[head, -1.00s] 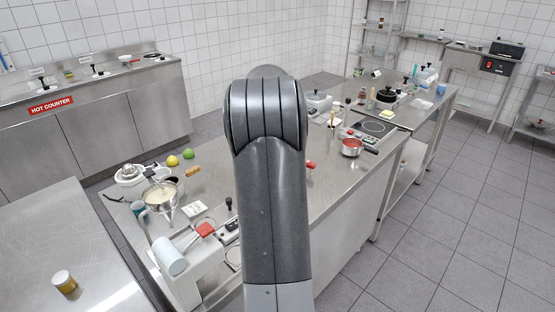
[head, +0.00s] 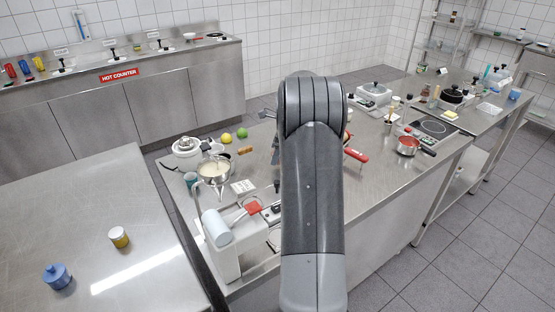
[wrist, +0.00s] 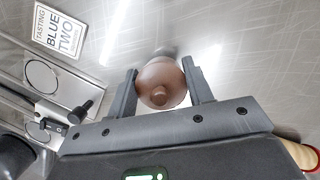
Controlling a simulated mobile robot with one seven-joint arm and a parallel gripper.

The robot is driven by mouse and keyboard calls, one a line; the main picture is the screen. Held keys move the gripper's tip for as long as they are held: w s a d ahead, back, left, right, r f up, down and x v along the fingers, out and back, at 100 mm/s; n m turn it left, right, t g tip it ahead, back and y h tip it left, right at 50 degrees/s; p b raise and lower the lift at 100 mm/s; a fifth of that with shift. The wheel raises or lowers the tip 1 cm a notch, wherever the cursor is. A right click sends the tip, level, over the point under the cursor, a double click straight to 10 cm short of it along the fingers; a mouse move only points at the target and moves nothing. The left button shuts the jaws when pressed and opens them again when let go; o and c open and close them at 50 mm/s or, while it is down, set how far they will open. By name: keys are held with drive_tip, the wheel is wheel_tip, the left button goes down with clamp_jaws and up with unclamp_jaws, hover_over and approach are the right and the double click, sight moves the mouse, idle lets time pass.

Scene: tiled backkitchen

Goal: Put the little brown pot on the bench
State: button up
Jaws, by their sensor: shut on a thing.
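The little brown pot (wrist: 160,86), round with a small knob on its lid, is between the two fingers of my gripper (wrist: 161,80) in the wrist view. The gripper is shut on it. A brushed steel bench top (wrist: 235,45) lies beneath; I cannot tell whether the pot touches it. In the head view my arm hides the pot and most of the gripper, over the middle steel bench (head: 330,200).
A sign reading "TASTING BLUE TWO" (wrist: 58,33) is near the pot. A red saucepan (head: 407,146) stands right of my arm.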

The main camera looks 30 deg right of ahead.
drive_tip(key=shift+f, duration=1.2)
drive_tip(key=shift+f, duration=0.15)
drive_tip(key=o, duration=1.4)
drive_tip(key=shift+c, duration=0.2)
